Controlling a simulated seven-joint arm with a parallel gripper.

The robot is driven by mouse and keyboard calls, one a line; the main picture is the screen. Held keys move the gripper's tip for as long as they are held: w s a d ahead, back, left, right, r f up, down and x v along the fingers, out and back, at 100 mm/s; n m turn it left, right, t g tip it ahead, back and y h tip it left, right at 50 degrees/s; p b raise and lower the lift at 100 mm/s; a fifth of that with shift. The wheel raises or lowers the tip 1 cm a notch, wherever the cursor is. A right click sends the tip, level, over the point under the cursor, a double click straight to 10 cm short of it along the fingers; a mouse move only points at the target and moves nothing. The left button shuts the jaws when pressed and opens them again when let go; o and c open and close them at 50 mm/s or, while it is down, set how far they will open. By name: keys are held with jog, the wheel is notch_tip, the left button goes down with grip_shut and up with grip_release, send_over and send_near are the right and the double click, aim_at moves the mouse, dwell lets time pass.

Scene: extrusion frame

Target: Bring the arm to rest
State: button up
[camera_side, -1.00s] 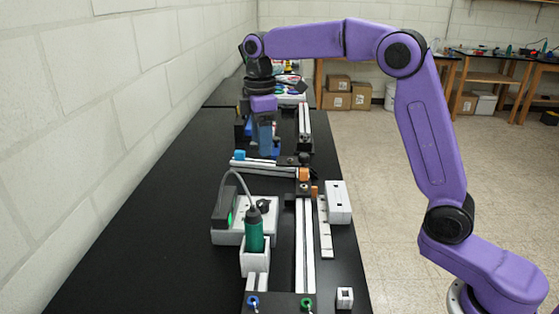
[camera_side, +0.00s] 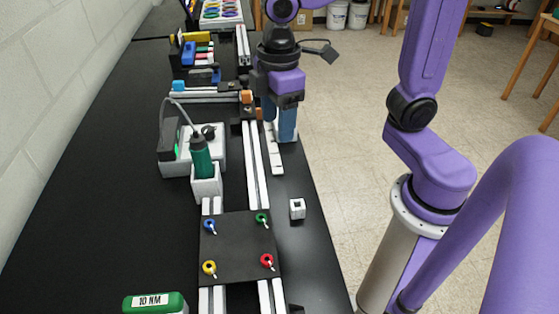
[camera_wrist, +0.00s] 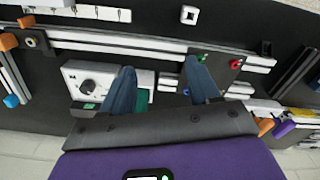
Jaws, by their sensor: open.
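My gripper (camera_side: 281,132) hangs with its blue fingers pointing down, in front of the far part of the bench's right edge. In the side view it overlaps the upper end of a slotted white strip (camera_side: 276,160), and I cannot tell its height. In the wrist view the two fingers of my gripper (camera_wrist: 162,84) are spread apart with nothing held between them. The extrusion frame's pale rails (camera_side: 258,165) lie on the black bench to the left of the gripper. A black plate (camera_side: 238,247) with blue, green, yellow and red knobs sits across the rails.
A small white block (camera_side: 297,208) sits near the bench's right edge. A green "10 NM" tool (camera_side: 155,303) lies front left. The left bench is clear.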

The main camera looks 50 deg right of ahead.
jog(key=s+d+f, duration=0.2)
jog(key=s+d, duration=0.1)
jog(key=s, duration=0.3)
jog(key=s+d+f, duration=0.3)
jog(key=s, duration=0.4)
jog(key=shift+s+d, duration=0.2)
jog(key=shift+d, duration=0.05)
jog(key=shift+r, duration=0.1)
dwell(0.9)
